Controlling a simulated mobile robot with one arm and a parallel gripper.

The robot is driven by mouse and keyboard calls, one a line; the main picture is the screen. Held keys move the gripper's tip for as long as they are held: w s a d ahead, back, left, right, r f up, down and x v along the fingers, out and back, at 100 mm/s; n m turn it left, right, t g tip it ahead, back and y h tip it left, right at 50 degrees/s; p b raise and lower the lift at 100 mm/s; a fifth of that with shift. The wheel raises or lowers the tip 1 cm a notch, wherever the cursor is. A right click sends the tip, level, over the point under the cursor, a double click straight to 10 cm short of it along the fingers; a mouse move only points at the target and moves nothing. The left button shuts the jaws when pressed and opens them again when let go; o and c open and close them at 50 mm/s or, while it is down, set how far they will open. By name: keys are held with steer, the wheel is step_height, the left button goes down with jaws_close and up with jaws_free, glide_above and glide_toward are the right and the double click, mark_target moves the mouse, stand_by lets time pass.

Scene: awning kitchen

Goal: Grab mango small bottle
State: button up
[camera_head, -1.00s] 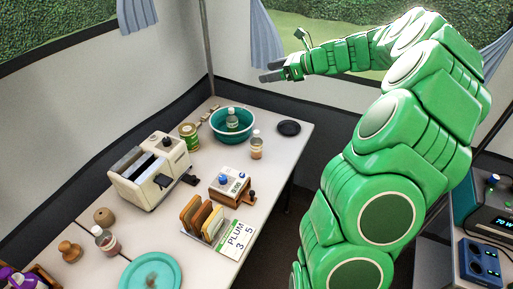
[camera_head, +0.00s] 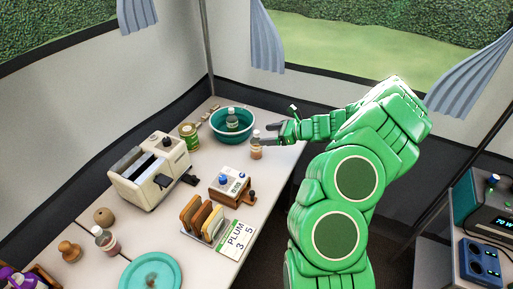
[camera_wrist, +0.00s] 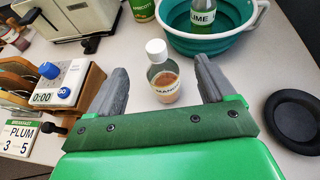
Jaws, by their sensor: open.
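The mango small bottle (camera_wrist: 165,84) stands upright on the table in the wrist view, with a white cap, clear glass, orange-brown contents and a label that reads as mango in part. It also shows in the head view (camera_head: 256,152), right of the teal bowl. My gripper (camera_wrist: 160,78) is open, with one grey finger to the left of the bottle and one to the right. The bottle stands between or just beyond the fingertips; I cannot tell which. In the head view my gripper (camera_head: 265,141) is beside the bottle, partly over it.
A teal bowl (camera_wrist: 240,42) holding a lime bottle (camera_wrist: 202,17) stands close behind. A black round dish (camera_wrist: 293,117) lies to the right. A timer box (camera_wrist: 68,85), toast rack (camera_head: 187,213), toaster (camera_head: 125,179) and green can (camera_head: 189,130) stand nearby.

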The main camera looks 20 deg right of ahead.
mark_target(253, 145)
step_height(253, 145, down, 4)
steer(key=shift+a, duration=0.1)
steer(key=shift+x, duration=1.2)
steer(key=shift+f+x, duration=0.25)
steer(key=shift+x, duration=1.05)
steer(key=shift+f+x, duration=0.25)
steer(key=shift+x, duration=1.05)
steer(key=shift+s, duration=0.15)
steer(key=shift+c, duration=0.5)
steer(key=c, duration=1)
steer(key=shift+r, duration=0.15)
step_height(253, 145, up, 10)
steer(key=shift+f, duration=0.15)
